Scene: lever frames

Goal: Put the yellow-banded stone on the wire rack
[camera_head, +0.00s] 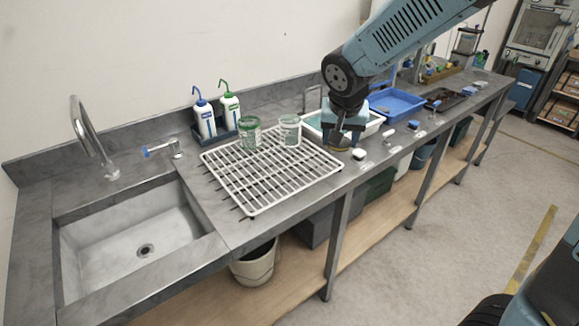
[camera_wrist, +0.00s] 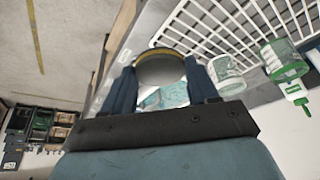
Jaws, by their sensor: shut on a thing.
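The yellow-banded stone (camera_wrist: 160,68) is between my fingers in the wrist view, grey and rounded with a yellow band along its far edge. My gripper (camera_wrist: 163,88) is shut on it. In the head view my gripper (camera_head: 341,142) hangs just right of the white wire rack (camera_head: 250,208), low over the counter, and the stone is a small dark shape under the fingers. The rack also shows in the wrist view (camera_wrist: 225,30). I cannot tell whether the stone touches the counter.
Two wash bottles (camera_head: 204,118) (camera_head: 229,108) stand behind. A sink (camera_head: 135,240) is left of the rack. The rack's front is clear.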

